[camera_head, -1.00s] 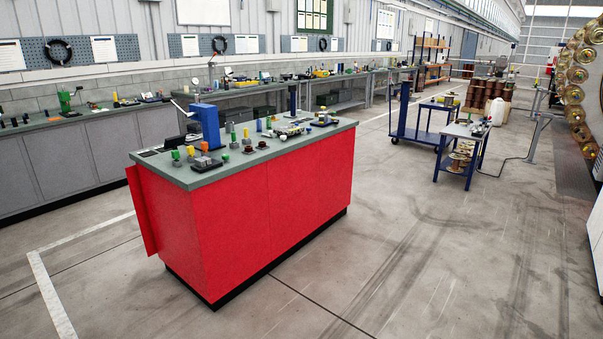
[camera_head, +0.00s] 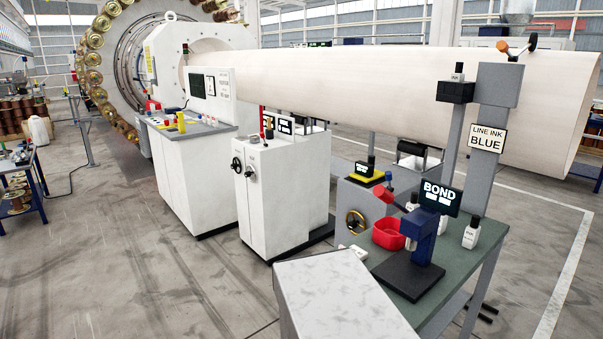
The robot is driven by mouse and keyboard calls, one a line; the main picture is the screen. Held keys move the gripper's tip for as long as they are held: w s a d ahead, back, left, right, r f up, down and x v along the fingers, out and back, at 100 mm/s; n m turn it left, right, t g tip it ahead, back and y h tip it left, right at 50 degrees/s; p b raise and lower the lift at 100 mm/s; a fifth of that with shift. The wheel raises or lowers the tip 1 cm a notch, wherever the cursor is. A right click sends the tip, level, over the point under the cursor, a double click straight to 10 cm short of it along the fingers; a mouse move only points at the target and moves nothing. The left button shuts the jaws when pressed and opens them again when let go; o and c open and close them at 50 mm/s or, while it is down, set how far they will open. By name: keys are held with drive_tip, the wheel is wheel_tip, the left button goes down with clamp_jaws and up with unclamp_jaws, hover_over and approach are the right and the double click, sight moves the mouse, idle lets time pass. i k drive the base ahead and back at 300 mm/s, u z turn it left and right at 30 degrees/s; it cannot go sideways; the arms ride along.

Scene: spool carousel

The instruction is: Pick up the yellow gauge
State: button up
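I cannot tell for sure which thing is the yellow gauge. A small yellow upright piece (camera_head: 181,122) stands on the grey top of a white console (camera_head: 195,165) at the left of centre. A yellow-based block with a small dark display (camera_head: 366,172) sits on a grey cabinet (camera_head: 350,195) at the right of centre. My gripper is not in view.
A green-topped bench (camera_head: 455,262) at the right holds a blue stand with a BOND sign (camera_head: 440,197), a red bin (camera_head: 388,234) and white bottles. A pale speckled box top (camera_head: 340,295) fills the bottom centre. Floor (camera_head: 130,265) at the left is clear.

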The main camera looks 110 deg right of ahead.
sight(364, 172)
drive_tip(key=u, duration=0.2)
drive_tip(key=k, duration=0.2)
drive_tip(key=z, duration=3.15)
drive_tip(key=i, duration=2.25)
drive_tip(key=u, duration=0.1)
